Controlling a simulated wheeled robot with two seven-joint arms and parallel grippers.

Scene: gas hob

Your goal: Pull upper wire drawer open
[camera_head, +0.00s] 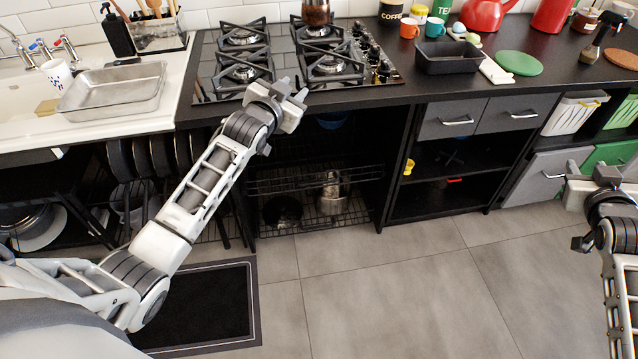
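The upper wire drawer (318,183) is a dark wire basket in the open cabinet bay below the hob. It appears pushed in, with its front wires roughly level with the cabinet front. My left gripper (292,90) is raised in front of the hob's front edge, above and left of the drawer in the picture. It looks open and empty, apart from the drawer. My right gripper (592,176) is at the far right, by the lower cabinets, far from the drawer.
A lower wire basket (315,222) holds a metal pot (331,193) and a dark bowl (282,212). The gas hob (212,82) and black worktop (420,92) are above. A dark mat (205,305) lies on the floor. The tiled floor (390,290) before the drawers is clear.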

